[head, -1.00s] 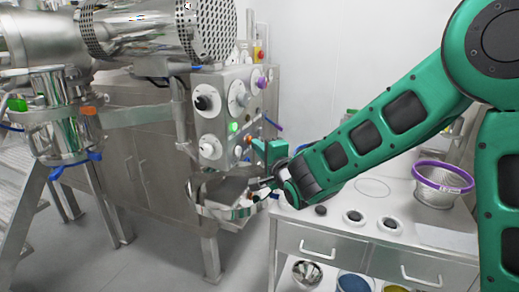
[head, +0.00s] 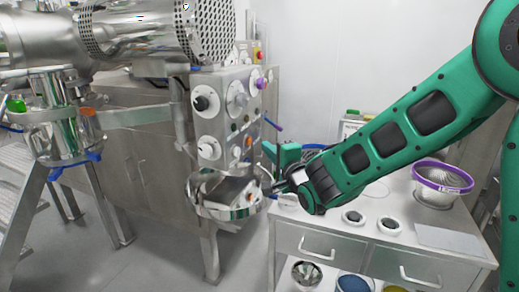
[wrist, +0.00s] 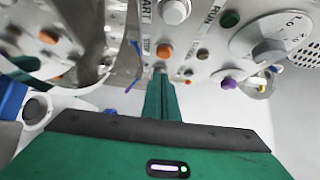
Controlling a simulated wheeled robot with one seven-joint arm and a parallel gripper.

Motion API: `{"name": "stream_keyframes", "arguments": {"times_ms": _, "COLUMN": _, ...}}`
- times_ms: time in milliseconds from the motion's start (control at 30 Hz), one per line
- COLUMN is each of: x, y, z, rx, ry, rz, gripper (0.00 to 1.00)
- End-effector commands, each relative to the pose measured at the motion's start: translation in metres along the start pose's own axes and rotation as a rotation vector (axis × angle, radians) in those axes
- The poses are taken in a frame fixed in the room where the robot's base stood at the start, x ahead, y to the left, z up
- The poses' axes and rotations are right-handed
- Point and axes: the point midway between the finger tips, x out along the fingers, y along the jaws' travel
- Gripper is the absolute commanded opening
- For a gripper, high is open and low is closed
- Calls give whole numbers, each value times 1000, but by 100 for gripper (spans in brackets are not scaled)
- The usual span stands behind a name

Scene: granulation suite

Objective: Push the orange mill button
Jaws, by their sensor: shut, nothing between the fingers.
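The orange mill button (head: 248,142) is on the lower right part of the steel control panel (head: 210,84) in the head view. The wrist view shows an orange button (wrist: 165,51) beside a STOP label, just beyond my fingertips. In the wrist view my gripper's tip (wrist: 161,71) appears just short of the orange button, with a gap that is hard to judge. A dark green button (wrist: 230,18) is near the RUN label.
A polished steel bowl (head: 197,207) sits under the panel, close to my gripper. A white-topped bench (head: 445,237) stands below my arm.

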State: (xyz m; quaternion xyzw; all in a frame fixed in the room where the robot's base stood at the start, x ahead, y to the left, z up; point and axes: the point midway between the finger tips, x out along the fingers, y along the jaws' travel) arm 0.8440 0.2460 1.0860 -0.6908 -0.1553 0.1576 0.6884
Motion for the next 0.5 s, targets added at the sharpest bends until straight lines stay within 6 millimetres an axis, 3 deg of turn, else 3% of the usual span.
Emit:
{"name": "stream_keyframes", "arguments": {"times_ms": 200, "x": -50, "y": -2, "z": 3, "rx": -3, "ry": -5, "rz": -1, "gripper": 0}}
{"name": "stream_keyframes", "arguments": {"times_ms": 500, "x": -89, "y": -1, "z": 1, "rx": -1, "ry": -3, "rz": -1, "gripper": 0}}
